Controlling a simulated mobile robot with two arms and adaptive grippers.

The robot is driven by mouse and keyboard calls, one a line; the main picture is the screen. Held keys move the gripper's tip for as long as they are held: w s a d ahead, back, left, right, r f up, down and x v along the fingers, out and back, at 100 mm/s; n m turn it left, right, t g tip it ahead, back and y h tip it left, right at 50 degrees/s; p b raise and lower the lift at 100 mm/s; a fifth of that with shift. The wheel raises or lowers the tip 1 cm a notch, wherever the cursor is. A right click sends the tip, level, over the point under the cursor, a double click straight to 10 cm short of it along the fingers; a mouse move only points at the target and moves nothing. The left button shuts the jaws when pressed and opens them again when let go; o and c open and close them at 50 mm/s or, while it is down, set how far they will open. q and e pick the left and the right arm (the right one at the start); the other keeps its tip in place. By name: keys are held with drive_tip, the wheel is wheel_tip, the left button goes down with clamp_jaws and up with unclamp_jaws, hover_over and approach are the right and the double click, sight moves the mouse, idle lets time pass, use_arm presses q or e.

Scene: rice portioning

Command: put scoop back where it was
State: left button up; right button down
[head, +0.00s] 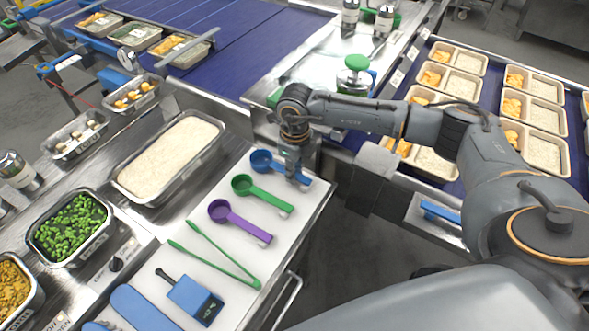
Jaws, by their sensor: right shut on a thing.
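The blue scoop (262,160) is at the far end of the white board (190,258), its bowl to the left and its handle running right. My right gripper (294,176) comes down from above and is shut on the blue scoop's handle. The scoop is at or just above the board surface; I cannot tell if it touches. The green scoop (262,193) and purple scoop (241,221) lie nearer on the board, roughly parallel to it. My left gripper is not in view.
Green tongs (215,254) and a blue device (191,298) lie on the board. A rice pan (172,158) stands to its left, beside a pan of green vegetables (72,227). Filled trays (545,120) sit on the right conveyor. A green-topped container (355,78) stands behind my right arm.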

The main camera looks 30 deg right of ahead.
drive_tip(key=c, duration=1.2)
unclamp_jaws()
drive_tip(key=shift+r, duration=0.4)
wheel_tip(320, 180, up, 11)
drive_tip(key=shift+s+r+b, duration=0.1)
drive_tip(key=shift+r+b, duration=0.05)
drive_tip(key=shift+b, duration=0.9)
